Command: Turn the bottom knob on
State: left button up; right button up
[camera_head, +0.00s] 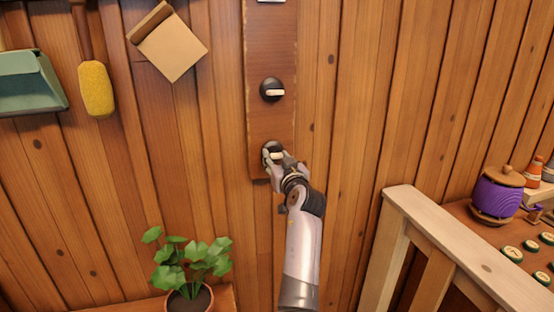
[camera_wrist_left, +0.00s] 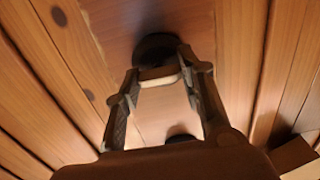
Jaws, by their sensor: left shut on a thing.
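The bottom knob (camera_head: 268,147) is a black round base with a cream bar, low on a vertical wooden board (camera_head: 271,50) on the wall. My left gripper (camera_head: 277,156) is at this knob, its fingers shut on the cream bar and hiding part of the base. In the left wrist view, the fingertips (camera_wrist_left: 162,72) sit on both sides of the cream bar (camera_wrist_left: 158,73), with the dark base (camera_wrist_left: 155,48) behind. A second knob (camera_head: 272,90) sits above it, its cream bar lying roughly level. My right gripper is not in view.
A potted plant (camera_head: 190,270) stands on a ledge at lower left. A wooden rail (camera_head: 455,245) and a table with a purple pot (camera_head: 497,197) are at right.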

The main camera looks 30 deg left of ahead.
pick_arm(q)
jog(key=shift+c, duration=1)
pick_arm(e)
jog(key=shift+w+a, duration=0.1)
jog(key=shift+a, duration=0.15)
